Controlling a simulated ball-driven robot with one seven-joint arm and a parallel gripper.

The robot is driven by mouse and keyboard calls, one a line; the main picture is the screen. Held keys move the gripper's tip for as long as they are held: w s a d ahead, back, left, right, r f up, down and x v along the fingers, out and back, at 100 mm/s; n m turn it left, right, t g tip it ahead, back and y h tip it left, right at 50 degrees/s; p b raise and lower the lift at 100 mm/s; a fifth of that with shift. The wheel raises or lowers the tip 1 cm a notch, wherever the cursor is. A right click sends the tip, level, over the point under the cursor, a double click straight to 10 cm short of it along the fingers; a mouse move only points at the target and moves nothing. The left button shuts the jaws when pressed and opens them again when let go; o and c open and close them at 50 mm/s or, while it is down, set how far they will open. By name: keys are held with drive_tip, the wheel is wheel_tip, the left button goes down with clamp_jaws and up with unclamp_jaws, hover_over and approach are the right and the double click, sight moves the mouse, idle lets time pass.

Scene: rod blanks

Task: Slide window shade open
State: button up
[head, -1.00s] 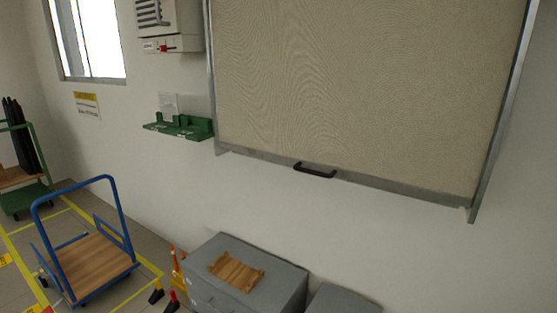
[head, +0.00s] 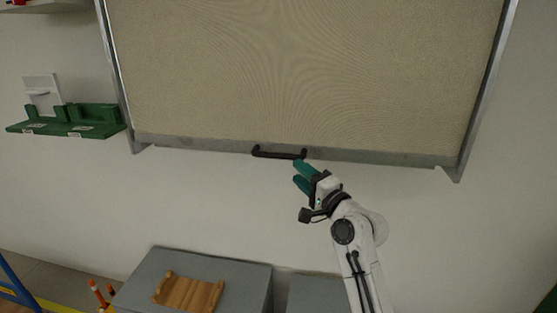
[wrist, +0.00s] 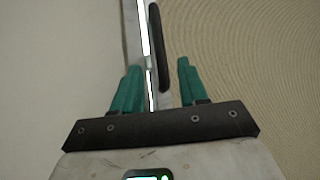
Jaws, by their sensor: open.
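The window shade (head: 300,75) is a beige woven panel on the wall, with a grey metal bottom rail (head: 380,157) and side tracks. A black bar handle (head: 279,153) is fixed on the bottom rail. My gripper (head: 300,172) has green fingers and is open, just below the right end of the handle. In the wrist view, the handle (wrist: 158,50) runs into the space between the two green fingertips of my gripper (wrist: 159,75). The shade (wrist: 250,60) is on the right and the wall on the left. I cannot tell whether the fingers touch the handle.
A green wall shelf (head: 70,128) is left of the shade. A grey cabinet (head: 245,275) with a wooden rack (head: 188,292) on top stands below, with another grey box (head: 318,293) beside it. The wall between shade and cabinet is clear.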

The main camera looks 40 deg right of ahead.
sight(279, 156)
drive_tip(key=w, duration=0.3)
drive_tip(key=w+p, duration=0.1)
drive_tip(key=w, duration=0.2)
drive_tip(key=w+d+r, duration=0.1)
drive_tip(key=w, duration=0.3)
drive_tip(key=shift+r, duration=0.1)
clamp_jaws()
idle(0.3)
